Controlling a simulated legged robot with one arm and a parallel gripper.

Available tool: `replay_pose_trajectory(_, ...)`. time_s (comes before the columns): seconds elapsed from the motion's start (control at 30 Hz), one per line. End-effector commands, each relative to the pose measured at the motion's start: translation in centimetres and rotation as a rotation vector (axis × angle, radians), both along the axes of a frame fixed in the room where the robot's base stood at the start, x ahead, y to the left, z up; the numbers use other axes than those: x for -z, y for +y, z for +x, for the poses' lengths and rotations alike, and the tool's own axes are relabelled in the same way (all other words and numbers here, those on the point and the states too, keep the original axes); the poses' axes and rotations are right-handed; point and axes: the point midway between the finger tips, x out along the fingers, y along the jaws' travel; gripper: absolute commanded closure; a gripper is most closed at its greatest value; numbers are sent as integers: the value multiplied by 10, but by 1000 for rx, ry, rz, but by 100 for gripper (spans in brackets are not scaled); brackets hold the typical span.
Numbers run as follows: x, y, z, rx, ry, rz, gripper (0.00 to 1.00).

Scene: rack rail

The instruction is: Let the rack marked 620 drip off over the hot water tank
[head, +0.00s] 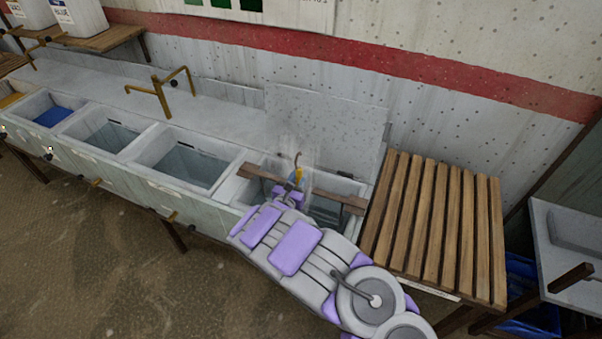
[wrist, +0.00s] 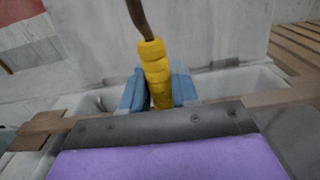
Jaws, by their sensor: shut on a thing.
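My gripper (wrist: 158,92) is shut on a yellow ribbed grip (wrist: 155,70) with a dark hooked rod rising from it. In the head view the yellow grip (head: 297,176) and hook show above the rightmost tank (head: 347,184) of the trough, where faint steam rises. A brown wooden rail (head: 345,202) lies across this tank, and my arm hides part of it. Whatever hangs below the grip is hidden by my gripper and arm. No 620 mark can be read in either view.
Other tanks (head: 187,163) stand in a row to the left, the far one blue inside. A brass tap (head: 160,92) rises behind them. A slatted wooden bench (head: 437,225) stands to the right. A raised lid or panel (head: 325,125) stands behind the rightmost tank.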

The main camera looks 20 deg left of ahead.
Motion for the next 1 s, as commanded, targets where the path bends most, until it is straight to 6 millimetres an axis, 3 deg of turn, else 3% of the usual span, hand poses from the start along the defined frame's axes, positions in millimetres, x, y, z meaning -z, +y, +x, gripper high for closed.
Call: replay_pose_trajectory(1.0, 0, 4, -68, 0, 1, -1, 100)
